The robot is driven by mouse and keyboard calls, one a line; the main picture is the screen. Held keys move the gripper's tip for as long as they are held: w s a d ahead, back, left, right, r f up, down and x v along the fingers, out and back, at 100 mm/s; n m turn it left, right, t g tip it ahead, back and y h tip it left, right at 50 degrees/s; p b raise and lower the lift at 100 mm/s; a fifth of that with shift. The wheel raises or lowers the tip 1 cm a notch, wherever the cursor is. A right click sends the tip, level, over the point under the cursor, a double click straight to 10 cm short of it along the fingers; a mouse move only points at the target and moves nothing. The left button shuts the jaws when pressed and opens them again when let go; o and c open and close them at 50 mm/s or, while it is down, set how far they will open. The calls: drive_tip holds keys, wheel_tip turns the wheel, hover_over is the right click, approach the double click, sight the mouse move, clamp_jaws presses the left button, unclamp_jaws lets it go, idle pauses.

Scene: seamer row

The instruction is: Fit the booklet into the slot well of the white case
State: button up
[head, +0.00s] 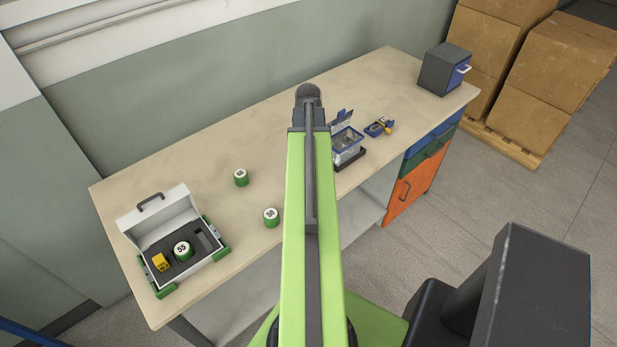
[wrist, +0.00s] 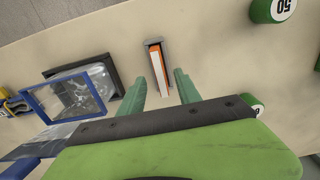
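The white case (head: 191,207) stands open at the left end of the bench in the head view. Its dark foam insert holds a yellow block (head: 161,262) and a green-and-white cylinder marked 55 (head: 183,251). The narrow slot well (head: 206,239) at the insert's right looks empty. The booklet (wrist: 162,72), white with an orange edge, stands in a small grey holder (wrist: 148,43) in the wrist view; my arm hides it in the head view. My gripper (wrist: 161,74) is open, its two green fingers on either side of the booklet's near end, apparently not touching it.
Two green-and-white cylinders (head: 241,177) (head: 271,217) stand between the case and my arm. A clear blue-rimmed box (head: 347,140) and a blue-and-yellow item (head: 379,127) lie right of my arm. A grey cabinet (head: 444,69) stands at the far right.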

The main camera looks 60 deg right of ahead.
wheel_tip(320, 180, down, 5)
drive_tip(key=b, duration=0.4)
drive_tip(key=shift+f+b, duration=0.2)
drive_tip(key=shift+b, duration=0.2)
drive_tip(key=shift+r, duration=0.2)
drive_tip(key=shift+c, duration=0.4)
clamp_jaws()
